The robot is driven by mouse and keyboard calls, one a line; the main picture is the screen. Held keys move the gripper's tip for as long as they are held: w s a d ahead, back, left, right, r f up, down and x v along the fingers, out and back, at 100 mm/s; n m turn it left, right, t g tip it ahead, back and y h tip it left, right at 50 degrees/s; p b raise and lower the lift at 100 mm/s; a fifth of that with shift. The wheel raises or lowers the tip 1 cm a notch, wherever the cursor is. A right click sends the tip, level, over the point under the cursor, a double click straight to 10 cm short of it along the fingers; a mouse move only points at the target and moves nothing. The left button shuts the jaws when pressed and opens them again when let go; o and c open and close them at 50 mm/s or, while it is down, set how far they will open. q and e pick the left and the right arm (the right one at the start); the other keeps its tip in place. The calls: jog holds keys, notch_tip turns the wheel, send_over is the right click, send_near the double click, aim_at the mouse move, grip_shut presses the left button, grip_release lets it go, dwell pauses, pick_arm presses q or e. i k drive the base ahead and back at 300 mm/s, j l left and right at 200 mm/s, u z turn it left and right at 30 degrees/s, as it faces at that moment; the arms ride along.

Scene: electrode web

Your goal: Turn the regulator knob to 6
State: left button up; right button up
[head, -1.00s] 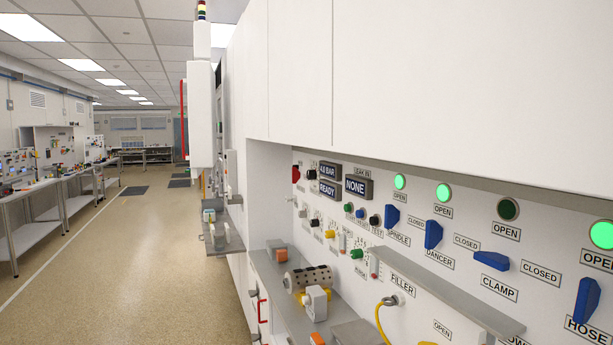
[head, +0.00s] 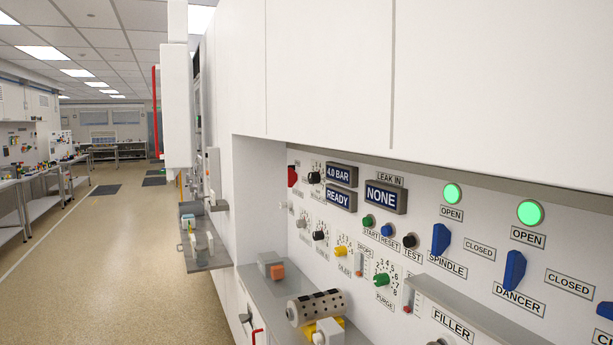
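The control panel (head: 470,235) fills the right side of the head view, seen at a slant. A black knob with a numbered dial (head: 315,177) sits at its upper left, beside a display reading 4.0 BAR (head: 341,174). It may be the regulator knob, but its label and pointer are too small to read. Other dials are a black knob (head: 319,236), a yellow knob (head: 341,251) and a green knob marked PURGE (head: 382,280). Neither of my grippers is in view.
A grey shelf (head: 262,292) below the panel carries a perforated roller (head: 317,307). A narrow ledge (head: 470,312) juts out above the FILLER label. Blue handles (head: 441,239) line the right. The floor aisle (head: 130,260) on the left is clear.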

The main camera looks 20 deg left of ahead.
aim_at(313, 178)
jog(key=i+j, duration=0.25)
jog(key=j, duration=0.15)
jog(key=i+j+z, duration=0.1)
jog(key=i+j, duration=0.4)
jog(key=j, duration=0.25)
jog(key=i+j+z, duration=0.1)
jog(key=i+j, duration=0.15)
jog(key=j, duration=0.15)
jog(key=i+j, duration=0.25)
jog(key=j, duration=0.15)
jog(key=i+j+z, duration=0.1)
jog(key=j, duration=0.35)
jog(key=i+j, duration=0.35)
jog(key=i+j+z, duration=0.1)
jog(key=j, duration=0.4)
jog(key=i, duration=0.1)
